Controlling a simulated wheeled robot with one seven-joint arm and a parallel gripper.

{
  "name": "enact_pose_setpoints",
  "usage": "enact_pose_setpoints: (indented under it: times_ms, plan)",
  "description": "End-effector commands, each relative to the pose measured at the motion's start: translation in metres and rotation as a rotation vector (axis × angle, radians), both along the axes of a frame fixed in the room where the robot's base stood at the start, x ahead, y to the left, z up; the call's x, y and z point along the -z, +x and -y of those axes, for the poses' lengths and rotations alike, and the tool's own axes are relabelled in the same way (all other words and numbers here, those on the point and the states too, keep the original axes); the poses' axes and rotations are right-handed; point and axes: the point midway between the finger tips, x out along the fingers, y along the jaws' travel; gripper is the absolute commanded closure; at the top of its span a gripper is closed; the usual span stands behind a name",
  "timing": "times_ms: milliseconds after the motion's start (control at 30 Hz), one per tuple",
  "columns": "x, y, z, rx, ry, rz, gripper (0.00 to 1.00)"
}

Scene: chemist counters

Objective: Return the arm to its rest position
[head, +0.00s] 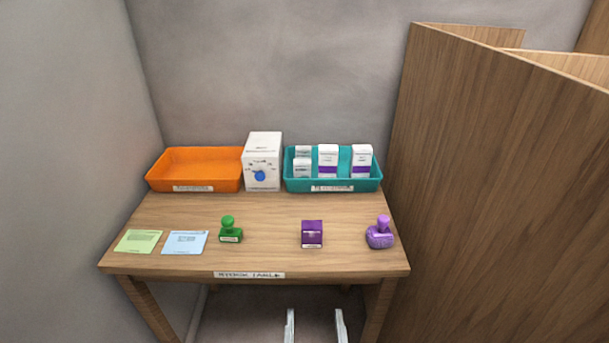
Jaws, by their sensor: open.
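My gripper (315,325) shows at the bottom edge of the head view as two pale fingers standing apart. It is open, and nothing shows between the fingertips. The fingers appear just in front of the wooden table (266,212), below its front edge in the picture, and look clear of everything on the tabletop. The rest of my arm is out of the picture.
On the table stand an orange tray (153,182), a white box (263,150), a teal tray (376,181) with several boxes, a green stamp (230,230), a purple box (312,233), a purple stamp (380,233) and two cards (185,242). A wooden partition (490,180) rises right.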

Motion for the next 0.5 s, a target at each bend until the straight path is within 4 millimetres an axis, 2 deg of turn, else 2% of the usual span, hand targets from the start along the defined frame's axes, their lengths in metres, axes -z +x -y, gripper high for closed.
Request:
enact_pose_setpoints:
  times_ms: [267, 500]
  plan:
    - [-0.001, 0.0, -0.012, -0.051, 0.192, -0.01, 0.32]
    - [-0.006, -0.005, -0.029, -0.135, 0.538, -0.055, 0.32]
